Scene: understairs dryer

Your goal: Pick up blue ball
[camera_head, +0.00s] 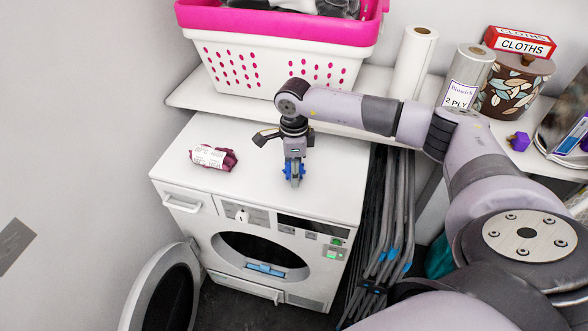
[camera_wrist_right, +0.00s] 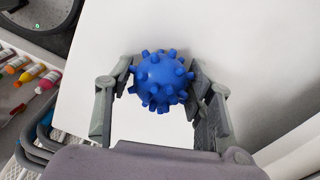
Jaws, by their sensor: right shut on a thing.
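The blue ball (camera_wrist_right: 161,80) is round with short stubby knobs. In the right wrist view it sits between the two fingers of my right gripper (camera_wrist_right: 163,92), which is shut on it. In the head view my right gripper (camera_head: 294,177) points down over the white dryer top, and the blue ball (camera_head: 289,171) shows partly around its fingers. The gripper hides much of the ball there. I cannot tell whether the ball touches the dryer top. My left gripper is not in view.
A dark red packet (camera_head: 227,160) lies left on the dryer top (camera_head: 190,180). The dryer door (camera_head: 165,290) hangs open. Behind, a shelf holds a pink and white basket (camera_head: 270,62), paper rolls (camera_head: 413,62) and a patterned pot (camera_head: 512,90). Grey folded racks (camera_head: 388,220) stand right of the dryer.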

